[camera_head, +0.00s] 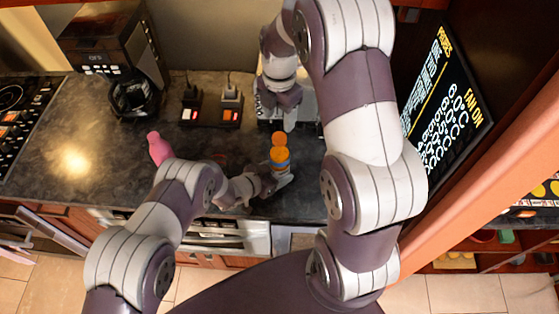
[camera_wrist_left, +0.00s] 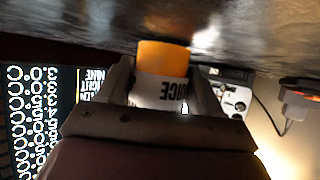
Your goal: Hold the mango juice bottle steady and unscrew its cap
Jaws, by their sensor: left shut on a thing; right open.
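The mango juice bottle (camera_head: 280,157) stands on the dark counter with its orange cap (camera_head: 279,139) on top. My left gripper (camera_head: 277,182) is shut on the bottle from the near side. In the left wrist view, which looks upside down, the bottle's white label (camera_wrist_left: 158,92) sits between the two fingers, and an orange part of the bottle shows towards the counter. The cap is out of that view. My right gripper (camera_head: 279,116) is open and empty, just beyond the bottle in the head view, apart from the cap, with its fingers pointing towards it.
A coffee maker (camera_head: 112,45) stands at the back left. Two sockets with lit switches (camera_head: 230,108) are at the back. A panel with lit text (camera_head: 450,95) is at the right. The counter's left part is clear.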

